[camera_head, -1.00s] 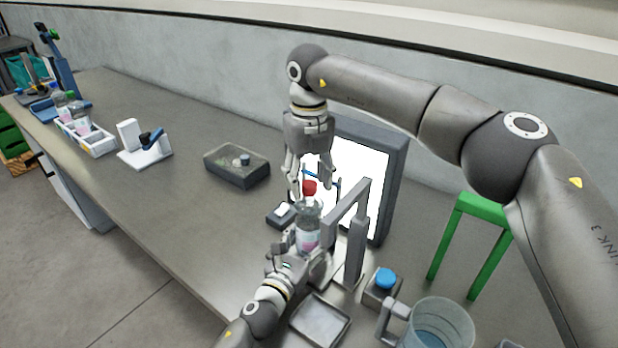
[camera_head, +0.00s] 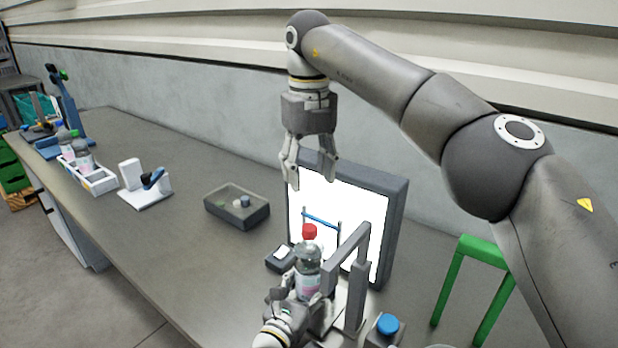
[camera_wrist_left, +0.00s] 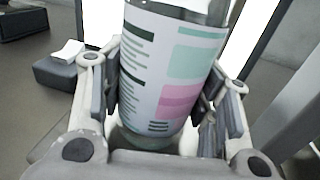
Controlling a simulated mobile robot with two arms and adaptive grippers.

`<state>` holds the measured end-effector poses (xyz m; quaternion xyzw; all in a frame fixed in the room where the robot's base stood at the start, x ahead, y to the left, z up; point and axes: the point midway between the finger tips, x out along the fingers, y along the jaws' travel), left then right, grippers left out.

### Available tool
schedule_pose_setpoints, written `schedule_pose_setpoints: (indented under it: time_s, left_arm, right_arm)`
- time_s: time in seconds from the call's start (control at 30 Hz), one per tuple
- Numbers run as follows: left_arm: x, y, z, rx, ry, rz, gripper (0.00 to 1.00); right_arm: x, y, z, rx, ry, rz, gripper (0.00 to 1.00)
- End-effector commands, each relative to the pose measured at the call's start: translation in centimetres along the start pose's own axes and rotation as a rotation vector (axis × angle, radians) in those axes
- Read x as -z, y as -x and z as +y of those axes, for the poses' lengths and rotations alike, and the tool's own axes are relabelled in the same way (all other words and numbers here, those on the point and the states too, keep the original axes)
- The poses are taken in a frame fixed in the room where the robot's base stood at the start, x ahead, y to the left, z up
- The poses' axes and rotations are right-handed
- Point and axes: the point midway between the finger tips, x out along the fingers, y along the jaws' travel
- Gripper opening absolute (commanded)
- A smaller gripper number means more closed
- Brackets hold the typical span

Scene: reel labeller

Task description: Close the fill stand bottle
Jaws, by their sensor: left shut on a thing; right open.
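The fill stand bottle (camera_head: 308,268) is clear with a white, pink and green label and stands upright at the grey fill stand (camera_head: 352,272). A red cap (camera_head: 309,231) sits on its neck; I cannot tell how tight it is. My left gripper (camera_head: 296,304) is shut around the bottle's lower body. The left wrist view shows the labelled bottle (camera_wrist_left: 172,75) between the fingers, its top cut off. My right gripper (camera_head: 309,178) is open and empty, well above the cap, with its fingers pointing down.
A bright white panel (camera_head: 362,213) in a dark frame stands just behind the bottle. A grey tray (camera_head: 237,207) with small parts, a small dark box (camera_head: 281,258), a blue-capped container (camera_head: 387,326) and a green frame (camera_head: 477,246) are nearby.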

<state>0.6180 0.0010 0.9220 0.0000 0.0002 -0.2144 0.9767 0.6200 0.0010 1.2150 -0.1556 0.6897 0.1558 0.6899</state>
Motion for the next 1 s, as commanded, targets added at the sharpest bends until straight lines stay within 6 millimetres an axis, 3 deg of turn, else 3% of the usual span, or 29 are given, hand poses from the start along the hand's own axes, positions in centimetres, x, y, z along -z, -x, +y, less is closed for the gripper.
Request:
schedule_pose_setpoints:
  time_s: [0.2, 0.23, 0.4, 0.77, 1.0]
  left_arm:
    - [0.0, 0.0, 0.0, 0.000, 0.001, 0.000, 0.00]
    - [0.0, 0.0, 0.0, 0.000, 0.001, 0.000, 0.58]
    - [0.0, 0.0, 0.0, 0.000, 0.000, 0.000, 0.80]
    - [0.0, 0.1, 0.0, 0.000, 0.000, 0.000, 0.81]
    - [0.1, 2.5, 0.1, 0.000, -0.001, 0.002, 0.81]
  right_arm:
    - [0.0, 0.0, 0.0, 0.000, 0.000, 0.000, 0.49]
    - [0.0, 0.0, 0.0, 0.000, 0.000, 0.000, 0.49]
    - [0.0, 0.0, 0.0, 0.000, 0.000, 0.000, 0.49]
    - [0.0, 0.0, 0.0, 0.000, -0.001, 0.000, 0.49]
    - [0.0, 0.0, 0.0, 0.000, 0.000, 0.000, 0.49]
